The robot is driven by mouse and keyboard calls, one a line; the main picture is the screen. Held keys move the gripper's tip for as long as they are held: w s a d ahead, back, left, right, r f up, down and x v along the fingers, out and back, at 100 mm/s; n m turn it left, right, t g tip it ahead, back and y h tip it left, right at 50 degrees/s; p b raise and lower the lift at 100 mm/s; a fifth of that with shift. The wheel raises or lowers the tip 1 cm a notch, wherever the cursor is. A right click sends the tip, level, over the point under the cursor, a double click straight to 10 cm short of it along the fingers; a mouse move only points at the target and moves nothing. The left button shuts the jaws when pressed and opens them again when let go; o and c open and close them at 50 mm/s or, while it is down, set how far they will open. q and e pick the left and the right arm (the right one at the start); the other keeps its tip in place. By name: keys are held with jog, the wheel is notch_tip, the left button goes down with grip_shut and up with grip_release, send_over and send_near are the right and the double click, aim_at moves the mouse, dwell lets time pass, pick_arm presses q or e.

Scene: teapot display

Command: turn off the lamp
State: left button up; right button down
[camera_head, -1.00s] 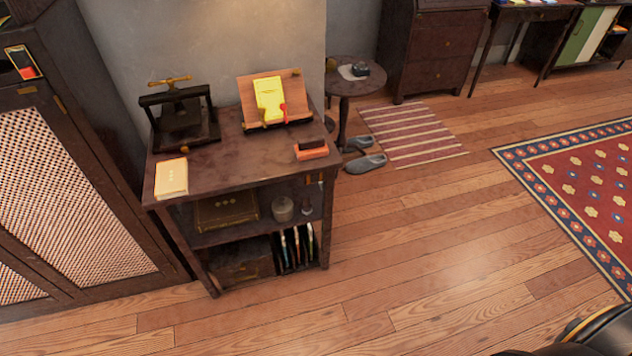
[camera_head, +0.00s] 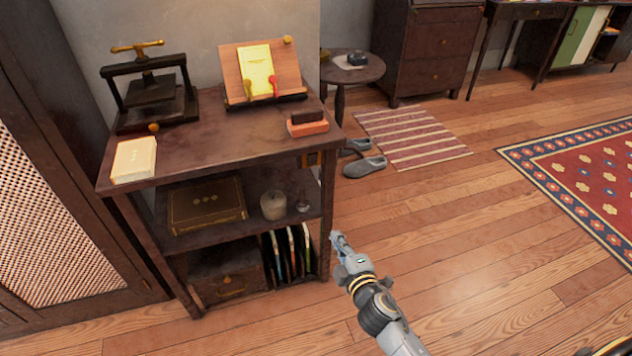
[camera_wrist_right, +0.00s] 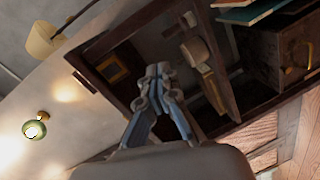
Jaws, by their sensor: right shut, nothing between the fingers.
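No lamp shows for certain in the head view. In the right wrist view, tilted, a cream lampshade (camera_wrist_right: 42,39) shows at the upper left by a dark rod. A small round green-and-brass fitting (camera_wrist_right: 36,128) with a bright centre is at the left, with light patches on the pale wall near it; I cannot tell whether it is the lamp. My right gripper (camera_head: 338,238) is shut and empty, in front of the dark shelf stand's right front leg. Its shut fingers (camera_wrist_right: 158,72) also show in the wrist view, apart from both fittings. My left gripper is not in view.
The dark shelf stand (camera_head: 215,135) bears a press (camera_head: 150,90), a cream book (camera_head: 134,160), a bookstand with a yellow page (camera_head: 256,70) and a red block (camera_head: 307,128). Slippers (camera_head: 365,166) and a round table (camera_head: 352,68) are behind right. Wooden floor is open at right.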

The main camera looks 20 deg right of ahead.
pick_arm(q)
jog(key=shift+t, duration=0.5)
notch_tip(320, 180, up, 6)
jog(key=b, duration=0.3)
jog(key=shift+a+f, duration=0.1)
pick_arm(e)
notch_tip(320, 180, up, 10)
jog(key=w+n+t, duration=0.1)
jog(key=n+t, duration=0.1)
jog(key=t, duration=0.1)
jog(key=shift+w+a+n, duration=0.2)
jog(key=shift+w+n, duration=0.1)
jog(key=shift+n, duration=0.1)
send_near(313, 157)
jog(key=w, duration=0.6)
jog(key=shift+w+r, duration=0.1)
jog(key=shift+r, duration=0.05)
jog(key=shift+w+r+b, duration=0.1)
jog(key=shift+w+b, duration=0.2)
jog(key=shift+w, duration=0.15)
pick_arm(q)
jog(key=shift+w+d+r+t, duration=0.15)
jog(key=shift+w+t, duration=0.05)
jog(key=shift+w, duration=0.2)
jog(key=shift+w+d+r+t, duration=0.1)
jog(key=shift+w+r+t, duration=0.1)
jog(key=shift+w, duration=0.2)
